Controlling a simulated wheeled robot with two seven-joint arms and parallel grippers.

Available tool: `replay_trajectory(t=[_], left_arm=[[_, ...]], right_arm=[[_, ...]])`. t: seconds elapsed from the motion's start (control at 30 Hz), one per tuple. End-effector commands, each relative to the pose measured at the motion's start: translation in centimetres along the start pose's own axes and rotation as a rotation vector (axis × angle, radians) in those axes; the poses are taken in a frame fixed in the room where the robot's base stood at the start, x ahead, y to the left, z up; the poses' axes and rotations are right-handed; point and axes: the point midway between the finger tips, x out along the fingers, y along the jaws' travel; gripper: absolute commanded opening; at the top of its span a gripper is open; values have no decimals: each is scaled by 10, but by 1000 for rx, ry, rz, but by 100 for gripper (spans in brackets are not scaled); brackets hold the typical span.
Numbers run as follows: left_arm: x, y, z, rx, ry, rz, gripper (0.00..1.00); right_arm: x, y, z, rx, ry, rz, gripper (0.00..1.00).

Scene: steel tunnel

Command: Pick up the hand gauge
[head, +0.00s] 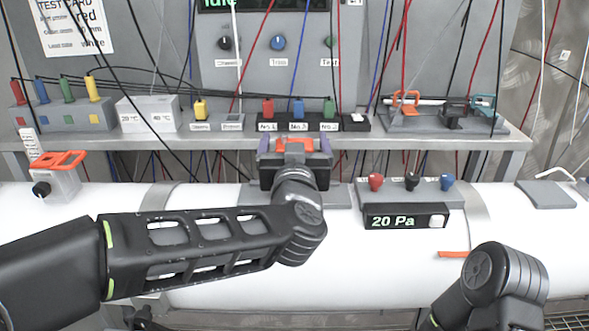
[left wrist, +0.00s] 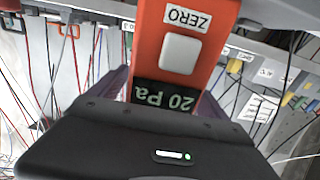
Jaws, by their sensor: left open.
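The hand gauge (head: 295,145) is an orange-red device at the shelf's front edge, mostly hidden in the head view by my left gripper (head: 294,148). In the left wrist view the hand gauge (left wrist: 207,48) shows a white button, a ZERO label and a dark display reading 20 Pa, upside down. My left gripper's purple fingers stand on either side of it and are open. I cannot tell whether they touch it. My right arm shows at the lower right of the head view, but its gripper is out of view.
A white pipe (head: 375,275) runs across below the shelf. It carries a 20 Pa display box (head: 375,218) with red, black and blue knobs, and an orange-handled valve (head: 62,160) at left. Coloured plugs (head: 267,108) line the shelf. Many thin cables hang around.

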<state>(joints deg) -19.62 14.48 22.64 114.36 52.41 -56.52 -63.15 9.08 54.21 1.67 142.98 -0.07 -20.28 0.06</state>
Motion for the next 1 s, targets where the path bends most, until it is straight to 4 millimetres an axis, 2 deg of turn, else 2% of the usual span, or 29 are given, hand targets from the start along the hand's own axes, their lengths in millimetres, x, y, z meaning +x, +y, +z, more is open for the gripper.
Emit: replay_trajectory(t=[0.07,0.17,1.0], left_arm=[[0,0,0,0,0,0,87],[0,0,0,0,0,0,81],[0,0,-1,0,2,0,13]], right_arm=[[0,0,0,0,0,0,87],[0,0,0,0,0,0,87],[0,0,0,0,0,0,87]])
